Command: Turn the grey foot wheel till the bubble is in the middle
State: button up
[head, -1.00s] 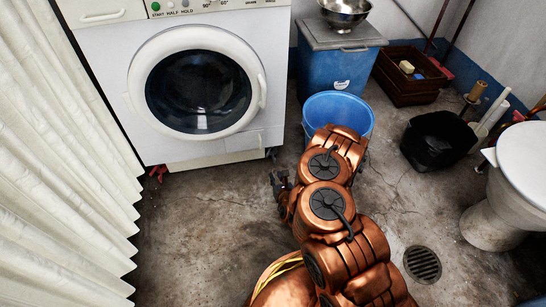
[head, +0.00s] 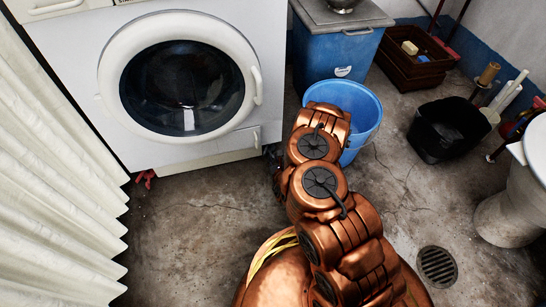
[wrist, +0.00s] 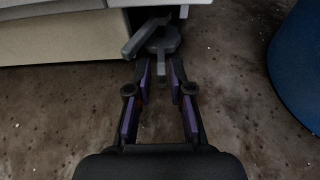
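The grey foot wheel (wrist: 163,42) is under the front corner of the white washing machine (head: 215,150), with a flat grey arm sticking out to its left. In the head view only a dark bit of the foot (head: 270,151) shows beside my arm. My gripper (wrist: 161,66) is open, its two purple-padded fingers pointing at the wheel. The fingertips are just short of the wheel or at its near edge; I cannot tell whether they touch it. Nothing is held between them. In the head view my arm hides most of the gripper. No bubble can be made out in either view.
A blue bucket (head: 366,113) stands close to the right of my arm; its side also shows in the wrist view (wrist: 300,70). A red foot (head: 146,178) is under the machine's left corner. A black bin (head: 447,130) and floor drain (head: 437,266) lie right. The front floor is bare.

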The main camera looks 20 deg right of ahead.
jog(key=shift+w+f, duration=0.15)
jog(key=shift+w, duration=0.25)
jog(key=shift+d, duration=0.1)
grip_shut()
